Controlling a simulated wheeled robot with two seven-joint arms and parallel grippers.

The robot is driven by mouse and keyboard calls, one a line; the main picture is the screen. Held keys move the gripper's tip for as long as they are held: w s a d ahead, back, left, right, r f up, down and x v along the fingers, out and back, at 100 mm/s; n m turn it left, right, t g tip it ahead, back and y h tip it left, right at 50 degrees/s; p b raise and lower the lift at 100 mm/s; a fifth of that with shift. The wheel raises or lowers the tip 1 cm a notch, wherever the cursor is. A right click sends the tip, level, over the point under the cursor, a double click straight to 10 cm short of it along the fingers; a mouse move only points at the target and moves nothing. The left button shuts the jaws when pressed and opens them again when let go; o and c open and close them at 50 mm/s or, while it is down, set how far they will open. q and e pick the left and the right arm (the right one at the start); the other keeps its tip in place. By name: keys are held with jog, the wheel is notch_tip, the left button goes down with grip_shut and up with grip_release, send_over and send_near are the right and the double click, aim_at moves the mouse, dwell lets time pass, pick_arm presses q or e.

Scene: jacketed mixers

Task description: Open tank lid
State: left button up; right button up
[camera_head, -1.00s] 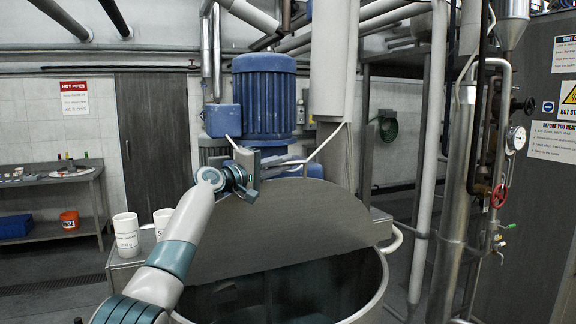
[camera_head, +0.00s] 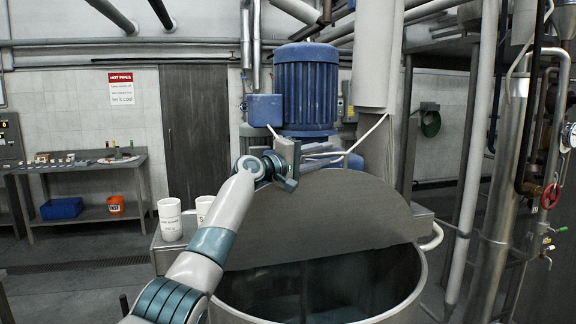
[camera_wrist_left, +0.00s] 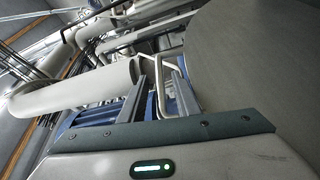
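The tank lid (camera_head: 320,222) is a grey half-disc plate raised steeply at the back of the tank. The round steel tank (camera_head: 424,283) is open at the front, and its dark inside shows below the lid. My left gripper (camera_head: 296,161) is at the upper left edge of the lid. In the left wrist view my gripper's two fingers (camera_wrist_left: 160,80) are apart, with a thin pale bent bar (camera_wrist_left: 154,68) showing between or just beyond them; I cannot tell whether they touch it. The lid (camera_wrist_left: 255,55) fills the right of that view. My right gripper is out of view.
A blue motor (camera_head: 307,90) stands behind the lid. Two white cups (camera_head: 170,219) stand left of the tank. A side table (camera_head: 75,168) stands at the far left. Pipes with a red valve wheel (camera_head: 550,196) rise on the right. Floor shows open at the left.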

pick_arm(q)
jog(key=shift+s+a+f+b, duration=0.15)
jog(key=shift+s+a+b, duration=0.25)
jog(key=shift+a, duration=0.15)
jog(key=r+b+v, duration=0.1)
jog(key=b+v, duration=0.5)
jog(key=v, duration=0.9)
jog(key=shift+s+a+f+b, duration=0.2)
jog(key=shift+s+f+b, duration=0.05)
jog(key=shift+f+b, duration=0.15)
jog(key=shift+a, duration=0.1)
